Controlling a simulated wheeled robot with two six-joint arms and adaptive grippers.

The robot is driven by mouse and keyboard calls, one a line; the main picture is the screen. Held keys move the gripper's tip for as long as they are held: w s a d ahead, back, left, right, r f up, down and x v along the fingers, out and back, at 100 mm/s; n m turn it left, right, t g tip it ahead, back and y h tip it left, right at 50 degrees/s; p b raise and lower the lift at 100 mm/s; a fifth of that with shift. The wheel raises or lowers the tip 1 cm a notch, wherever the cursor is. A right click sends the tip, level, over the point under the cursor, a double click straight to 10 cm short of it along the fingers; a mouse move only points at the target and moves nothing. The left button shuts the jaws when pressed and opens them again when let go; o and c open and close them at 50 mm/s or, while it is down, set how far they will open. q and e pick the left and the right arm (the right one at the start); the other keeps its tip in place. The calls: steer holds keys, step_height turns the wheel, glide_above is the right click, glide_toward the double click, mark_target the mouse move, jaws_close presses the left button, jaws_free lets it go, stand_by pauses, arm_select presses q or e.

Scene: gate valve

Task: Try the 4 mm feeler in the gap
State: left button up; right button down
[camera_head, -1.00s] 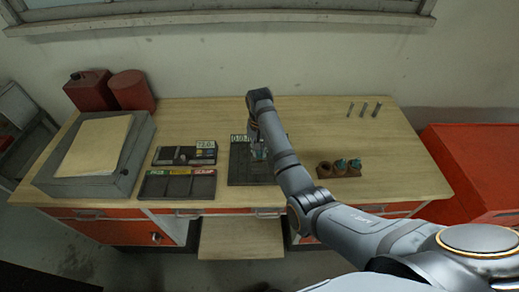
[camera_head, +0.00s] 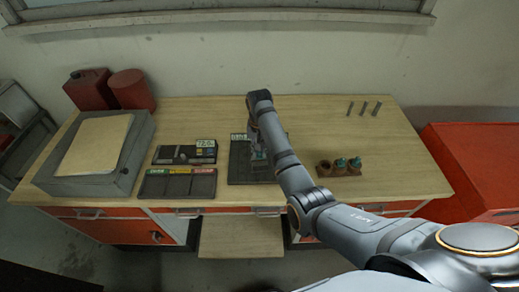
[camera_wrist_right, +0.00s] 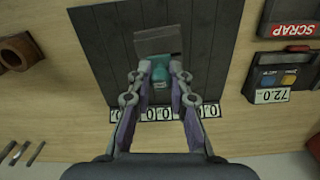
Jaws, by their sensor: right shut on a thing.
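Three grey feelers (camera_head: 363,108) stand apart in a row at the back right of the bench; they also show in the right wrist view (camera_wrist_right: 18,154). Which one is 4 mm cannot be told. My right gripper (camera_wrist_right: 160,84) is over the dark ribbed plate (camera_wrist_right: 100,45). It is shut on a teal piece (camera_wrist_right: 160,68). A grey block (camera_wrist_right: 158,42) lies just beyond the fingertips, against the teal piece; whether they are joined is unclear. I cannot make out the gap. My left gripper is not in view.
A brown three-cup holder (camera_head: 340,173) has teal-topped pieces in two cups; its left cup is empty. A sorting tray (camera_head: 178,186) and a 72.0 display box (camera_head: 186,153) lie left of the plate. A grey case (camera_head: 135,160) stands far left. The back right is mostly clear.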

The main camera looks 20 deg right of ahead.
steer(key=shift+f, duration=1.15)
stand_by(0.9)
stand_by(0.7)
steer(key=shift+r, duration=2)
steer(key=shift+r, duration=0.2)
steer(key=shift+r, duration=2.35)
